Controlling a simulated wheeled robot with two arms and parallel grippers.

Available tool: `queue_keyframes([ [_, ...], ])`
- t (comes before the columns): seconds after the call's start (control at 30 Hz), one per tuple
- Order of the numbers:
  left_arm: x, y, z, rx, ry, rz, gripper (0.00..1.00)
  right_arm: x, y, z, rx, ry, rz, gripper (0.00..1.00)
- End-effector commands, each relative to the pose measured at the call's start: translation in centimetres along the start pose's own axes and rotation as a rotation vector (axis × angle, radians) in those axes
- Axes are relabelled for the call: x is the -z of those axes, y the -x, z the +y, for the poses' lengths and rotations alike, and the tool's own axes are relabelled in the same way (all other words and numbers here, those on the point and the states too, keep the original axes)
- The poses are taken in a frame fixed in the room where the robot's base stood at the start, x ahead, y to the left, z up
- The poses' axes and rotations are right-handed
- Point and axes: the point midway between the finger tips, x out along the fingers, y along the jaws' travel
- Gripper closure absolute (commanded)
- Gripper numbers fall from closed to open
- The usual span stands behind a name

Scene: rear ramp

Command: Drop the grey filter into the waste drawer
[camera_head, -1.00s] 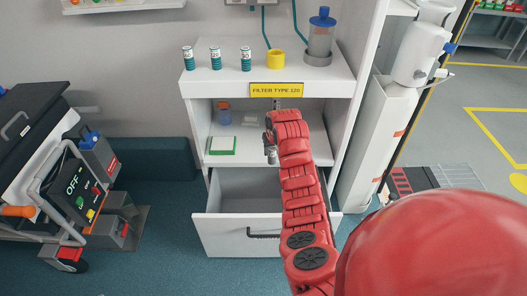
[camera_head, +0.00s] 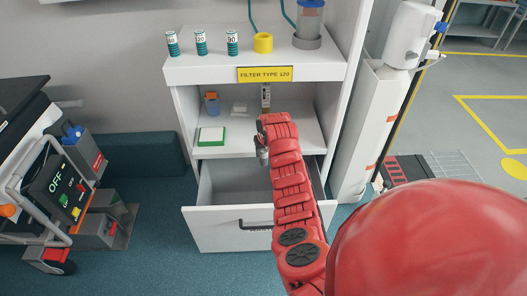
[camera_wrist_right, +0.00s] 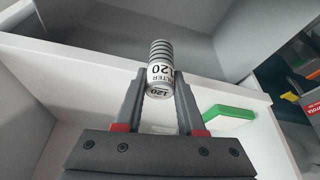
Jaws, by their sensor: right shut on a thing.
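The grey filter (camera_wrist_right: 159,68), a ribbed cylinder with a white "120" label, is between the fingers of my right gripper (camera_wrist_right: 158,88) in the right wrist view. The gripper is shut on it. In the head view my right gripper (camera_head: 262,154) is at the end of the red arm, over the back part of the open drawer, near the shelf edge. The waste drawer (camera_head: 222,222) is pulled out below the shelf, and its grey inside looks empty where I see it. The arm hides its right part. The drawer also shows in the right wrist view (camera_wrist_right: 62,52). My left gripper is not in view.
Above the drawer, a shelf (camera_head: 240,137) holds a green and white box (camera_head: 211,136) and an orange-topped bottle (camera_head: 212,103). Several teal filters (camera_head: 201,43) and a yellow ring (camera_head: 263,43) stand on the counter. A cart (camera_head: 65,190) is at left.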

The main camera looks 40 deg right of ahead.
Motion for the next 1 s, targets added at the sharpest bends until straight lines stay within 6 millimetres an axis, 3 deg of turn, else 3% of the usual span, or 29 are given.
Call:
queue_keyframes([
  [0.03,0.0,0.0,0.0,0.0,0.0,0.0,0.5,0.0,0.0,0.0,0.0,0.0,0.0,0.58],
  [0.2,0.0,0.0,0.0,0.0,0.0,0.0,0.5,0.0,0.0,0.0,0.0,0.0,0.0,0.28],
  [0.53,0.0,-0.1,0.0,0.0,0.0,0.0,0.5,0.0,0.1,0.0,0.0,-0.001,0.0,0.27],
  [0.67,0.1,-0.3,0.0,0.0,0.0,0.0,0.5,0.1,1.0,0.1,0.0,-0.002,0.003,0.27],
  [1.0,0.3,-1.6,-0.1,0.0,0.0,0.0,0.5,0.3,7.6,0.1,-0.001,0.001,0.006,0.27],
])
